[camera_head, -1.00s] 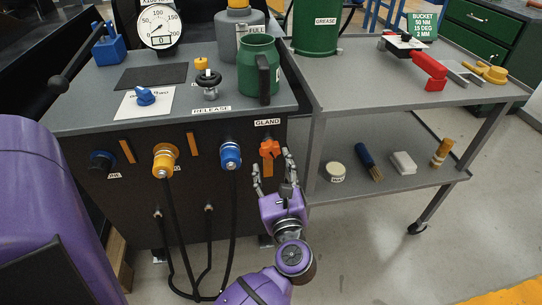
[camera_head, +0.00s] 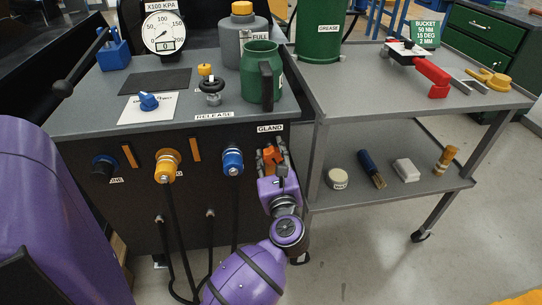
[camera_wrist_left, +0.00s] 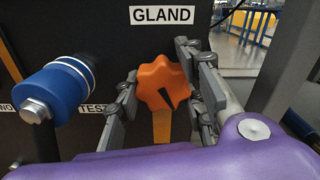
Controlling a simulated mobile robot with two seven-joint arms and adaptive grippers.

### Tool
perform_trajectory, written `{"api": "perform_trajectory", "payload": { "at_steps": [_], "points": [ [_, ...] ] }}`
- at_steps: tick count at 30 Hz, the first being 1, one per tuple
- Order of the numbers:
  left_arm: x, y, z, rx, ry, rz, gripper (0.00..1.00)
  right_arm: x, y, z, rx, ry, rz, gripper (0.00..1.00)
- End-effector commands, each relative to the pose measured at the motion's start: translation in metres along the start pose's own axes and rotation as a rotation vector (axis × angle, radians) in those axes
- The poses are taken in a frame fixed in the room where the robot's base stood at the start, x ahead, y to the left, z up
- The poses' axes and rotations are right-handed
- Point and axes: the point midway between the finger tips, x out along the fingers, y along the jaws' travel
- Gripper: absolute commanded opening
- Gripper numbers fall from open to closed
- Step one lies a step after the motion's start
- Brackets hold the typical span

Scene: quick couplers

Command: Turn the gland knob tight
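The gland knob (camera_wrist_left: 164,84) is orange and lobed, with a dark pointer mark on its face. It sits on the dark front panel below the GLAND label (camera_wrist_left: 162,15), with an orange strip (camera_wrist_left: 162,127) under it. The knob (camera_head: 271,162) also shows in the head view, partly covered by my fingers. My left gripper (camera_wrist_left: 164,92) has its fingers spread on either side of the knob. The left finger looks slightly apart from it; whether the right finger touches is unclear. In the head view my left gripper (camera_head: 273,160) reaches up to the panel. My right gripper is out of view.
A blue coupler (camera_head: 232,160) with a hose is just left of the knob, and a yellow coupler (camera_head: 167,165) is farther left. A grey cart (camera_head: 345,85) stands close on the right. A gauge (camera_head: 164,32) and a green jug (camera_head: 258,75) stand on the bench top.

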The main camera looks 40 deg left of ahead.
Motion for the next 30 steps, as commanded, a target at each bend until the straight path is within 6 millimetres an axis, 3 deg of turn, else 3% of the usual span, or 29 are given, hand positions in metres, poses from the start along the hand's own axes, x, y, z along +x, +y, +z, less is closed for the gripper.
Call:
{"api": "perform_trajectory", "payload": {
  "at_steps": [4, 30],
  "points": [
    [-0.0001, 0.0021, -0.0015, 0.002, 0.002, 0.004, 0.1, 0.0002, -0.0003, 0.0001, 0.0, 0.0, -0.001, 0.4],
    [-0.0005, 0.0046, -0.0024, 0.065, 0.007, 0.01, 0.1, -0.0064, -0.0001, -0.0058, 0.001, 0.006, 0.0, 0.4]
  ]
}}
